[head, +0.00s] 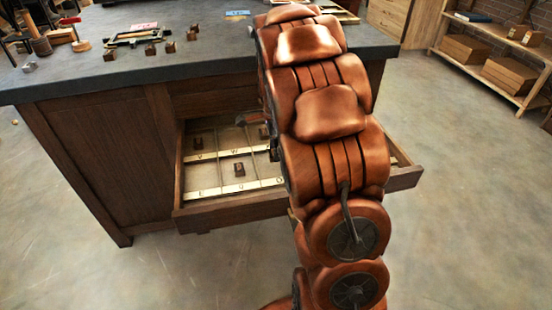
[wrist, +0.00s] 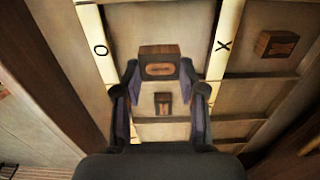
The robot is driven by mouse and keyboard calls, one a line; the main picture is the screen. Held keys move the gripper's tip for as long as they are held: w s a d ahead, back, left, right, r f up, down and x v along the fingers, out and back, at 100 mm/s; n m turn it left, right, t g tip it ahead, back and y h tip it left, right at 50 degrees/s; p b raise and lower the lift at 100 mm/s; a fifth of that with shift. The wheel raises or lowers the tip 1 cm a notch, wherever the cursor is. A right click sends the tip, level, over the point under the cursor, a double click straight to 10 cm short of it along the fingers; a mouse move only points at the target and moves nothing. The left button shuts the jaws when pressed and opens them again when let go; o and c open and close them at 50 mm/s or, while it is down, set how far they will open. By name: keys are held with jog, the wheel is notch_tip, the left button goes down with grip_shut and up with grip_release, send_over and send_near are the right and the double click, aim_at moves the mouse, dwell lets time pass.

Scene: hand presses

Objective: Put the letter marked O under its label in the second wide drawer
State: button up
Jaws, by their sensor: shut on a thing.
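My gripper (wrist: 158,78) is shut on a small dark wooden letter block (wrist: 158,62), held at the fingertips over the open drawer; its mark is too blurred to read. The O label (wrist: 100,50) is on the pale strip to the left of the held block in the wrist view. An X label (wrist: 222,46) is on the strip to the right. The open drawer (head: 235,212) juts from the bench in the head view, where my arm covers its right part. Whether the block touches the drawer floor cannot be told.
Another block (wrist: 163,104) shows between my fingers, and one (wrist: 277,43) lies right of the X strip. A block (head: 240,169) lies in a left compartment. Thin dividers separate compartments. Several loose blocks and a frame (head: 136,37) are on the bench top (head: 85,70).

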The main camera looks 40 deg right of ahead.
jog(key=shift+f, duration=1.7)
jog(key=shift+f, duration=0.15)
jog(key=o, duration=0.8)
jog(key=shift+o, duration=0.2)
